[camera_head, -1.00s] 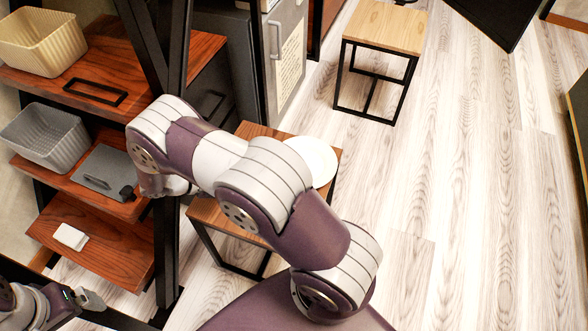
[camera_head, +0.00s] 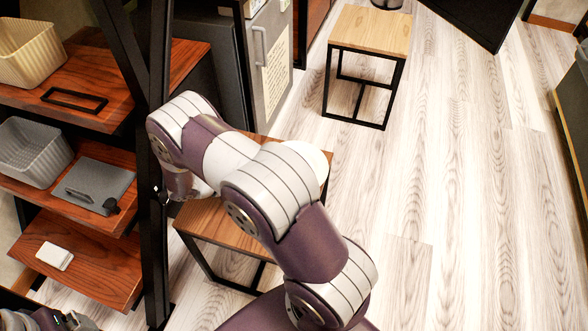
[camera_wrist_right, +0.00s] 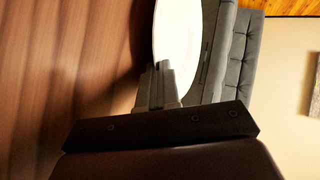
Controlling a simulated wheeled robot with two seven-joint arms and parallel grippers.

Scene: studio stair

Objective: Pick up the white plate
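The white plate (camera_head: 320,161) rests on the low wooden stool (camera_head: 222,222) in the head view, mostly hidden behind my right arm. In the right wrist view the plate (camera_wrist_right: 178,35) is seen at a shallow angle, cut off by the top edge. My right gripper (camera_wrist_right: 160,68) has its fingers close together at the plate's near rim and overlaps it. Whether the rim is between them is unclear. I cannot make out the right fingertips in the head view. My left gripper (camera_head: 78,321) is only partly visible at the bottom left corner.
A shelf rack with black posts stands at left, holding a cream basket (camera_head: 28,52), a grey basket (camera_head: 34,150), a grey box (camera_head: 95,184) and a small white item (camera_head: 54,256). Another stool (camera_head: 372,32) stands farther back. The floor (camera_head: 455,190) at right is clear.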

